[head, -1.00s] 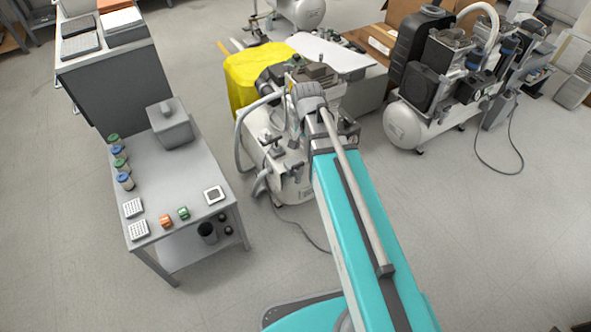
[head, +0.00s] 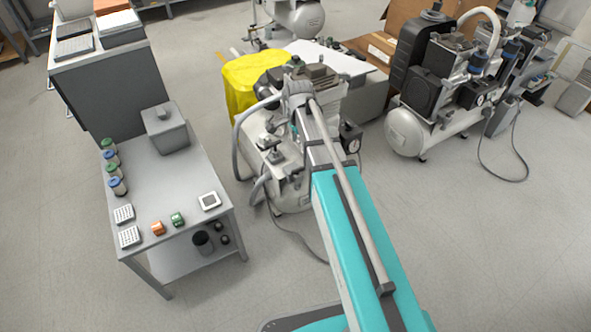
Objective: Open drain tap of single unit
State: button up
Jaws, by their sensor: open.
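The single unit (head: 291,190) is a compressor with a cream-white tank, a grey motor head and grey hoses. It stands on the floor near the middle of the head view, right of the grey table. My teal and grey arm reaches over it and covers part of its tank and front. A dark box with a round gauge (head: 356,144) shows just right of my arm. The drain tap cannot be made out. My gripper is not visible; the arm's far end lies over the unit, and whether anything touches it cannot be told.
A grey table (head: 172,195) with jars, small trays and a grey box stands to the left. A yellow cover (head: 245,85) lies behind the unit. A larger compressor (head: 408,132) stands at the right. A hose or cable runs on the floor by the unit.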

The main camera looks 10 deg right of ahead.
aim_at(298, 169)
jog(key=shift+f, duration=0.15)
notch_tip(298, 169, down, 14)
jog(key=b, duration=1.3)
jog(key=shift+r+b, duration=0.25)
jog(key=shift+b, duration=0.15)
